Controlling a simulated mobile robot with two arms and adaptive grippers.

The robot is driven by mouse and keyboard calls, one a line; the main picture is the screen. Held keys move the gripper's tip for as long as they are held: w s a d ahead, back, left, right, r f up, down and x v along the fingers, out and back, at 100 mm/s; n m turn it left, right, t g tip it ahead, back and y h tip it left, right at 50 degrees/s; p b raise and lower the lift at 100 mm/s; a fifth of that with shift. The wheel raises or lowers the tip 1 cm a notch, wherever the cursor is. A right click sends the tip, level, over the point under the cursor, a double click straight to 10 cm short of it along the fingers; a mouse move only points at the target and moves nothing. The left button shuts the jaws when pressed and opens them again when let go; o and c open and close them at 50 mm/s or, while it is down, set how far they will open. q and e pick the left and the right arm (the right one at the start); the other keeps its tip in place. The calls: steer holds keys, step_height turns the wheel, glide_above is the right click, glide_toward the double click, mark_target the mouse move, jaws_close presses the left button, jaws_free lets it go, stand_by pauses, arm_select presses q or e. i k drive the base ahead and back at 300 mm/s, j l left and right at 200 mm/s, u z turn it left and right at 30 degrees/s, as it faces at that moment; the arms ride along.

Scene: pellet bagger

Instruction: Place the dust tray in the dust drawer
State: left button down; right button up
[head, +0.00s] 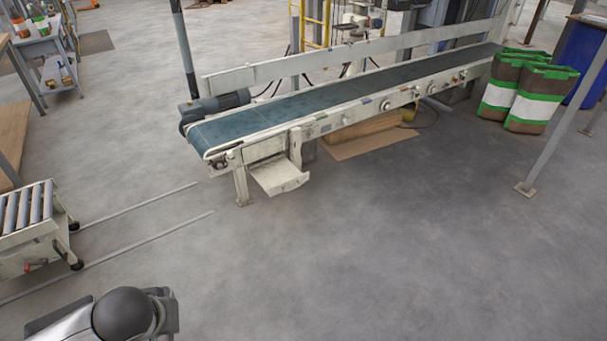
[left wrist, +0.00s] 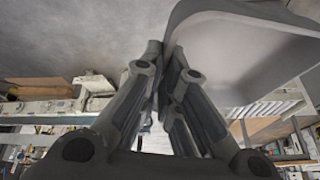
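In the head view the dust drawer (head: 278,178) stands pulled out under the near end of the conveyor, its tray-shaped front sticking out over the floor. In the left wrist view a light grey tray (left wrist: 245,50), which looks like the dust tray, fills the upper right. My left gripper (left wrist: 166,52) has its fingers close together at the near corner of this tray and appears shut on its wall. The exact contact is partly hidden by the fingers. Neither the tray nor my left gripper shows in the head view. My right gripper is in neither view.
The conveyor (head: 320,97) runs from the middle to the back right. A roller table (head: 30,220) stands at the left, with two floor rails (head: 150,241) beside it. Filled bags (head: 535,97) and a post (head: 560,115) are at the right. The floor before the drawer is clear.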

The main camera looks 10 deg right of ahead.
mark_target(274, 176)
steer(key=i+l+z, duration=0.15)
steer(key=i+z, duration=0.3)
steer(key=i, duration=0.2)
steer(key=i+z, duration=0.4)
steer(key=i, duration=0.25)
steer(key=i+j, duration=0.1)
steer(key=i, duration=0.35)
steer(key=i+j, duration=0.1)
steer(key=i, duration=0.35)
steer(key=i+j, duration=0.1)
steer(key=i, duration=0.3)
steer(key=z, duration=0.05)
